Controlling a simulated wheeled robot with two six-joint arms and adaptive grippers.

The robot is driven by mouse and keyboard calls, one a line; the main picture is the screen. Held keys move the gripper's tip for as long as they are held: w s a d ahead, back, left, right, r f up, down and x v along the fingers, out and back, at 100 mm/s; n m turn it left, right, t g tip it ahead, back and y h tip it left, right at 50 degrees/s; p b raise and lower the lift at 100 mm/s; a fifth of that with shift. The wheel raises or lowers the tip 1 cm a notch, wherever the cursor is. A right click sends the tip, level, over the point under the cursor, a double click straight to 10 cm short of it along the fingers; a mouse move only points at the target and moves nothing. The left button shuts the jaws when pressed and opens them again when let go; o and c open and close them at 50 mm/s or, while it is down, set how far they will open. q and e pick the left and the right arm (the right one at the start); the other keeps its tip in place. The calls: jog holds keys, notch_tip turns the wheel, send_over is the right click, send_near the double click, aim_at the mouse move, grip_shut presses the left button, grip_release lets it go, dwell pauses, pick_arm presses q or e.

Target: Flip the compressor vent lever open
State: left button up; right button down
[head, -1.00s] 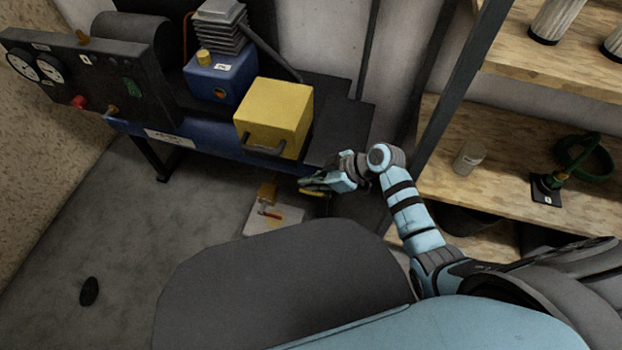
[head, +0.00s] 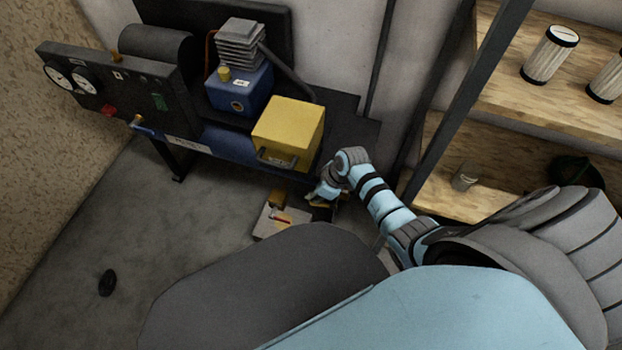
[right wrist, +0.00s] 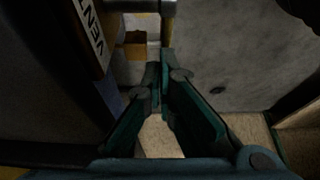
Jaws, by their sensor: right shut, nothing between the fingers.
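The compressor bench (head: 190,142) stands against the back wall, with a dark gauge panel at its left end. A white VENT label (right wrist: 91,35) shows at the upper left in the right wrist view. A bent grey metal bar (right wrist: 167,28) shows beside it at the top, ahead of the fingers; I cannot tell for sure if it is the vent lever. My right gripper (head: 325,196) is low by the bench's right end, below the yellow box. In the right wrist view its fingers (right wrist: 160,78) are shut and empty, apart from the bar. My left gripper is out of view.
A yellow box (head: 290,125) and a blue unit (head: 238,92) sit on the bench. A pale case with a red part (head: 283,220) lies on the floor below. Wooden shelves (head: 560,95) stand at the right. The floor at the left is mostly clear.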

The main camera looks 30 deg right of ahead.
jog(key=w+a+p+v, duration=0.1)
jog(key=p+v, duration=0.8)
jog(key=v, duration=0.4)
jog(key=shift+w+r, duration=0.15)
jog(key=shift+r, duration=0.2)
jog(key=shift+a, duration=0.1)
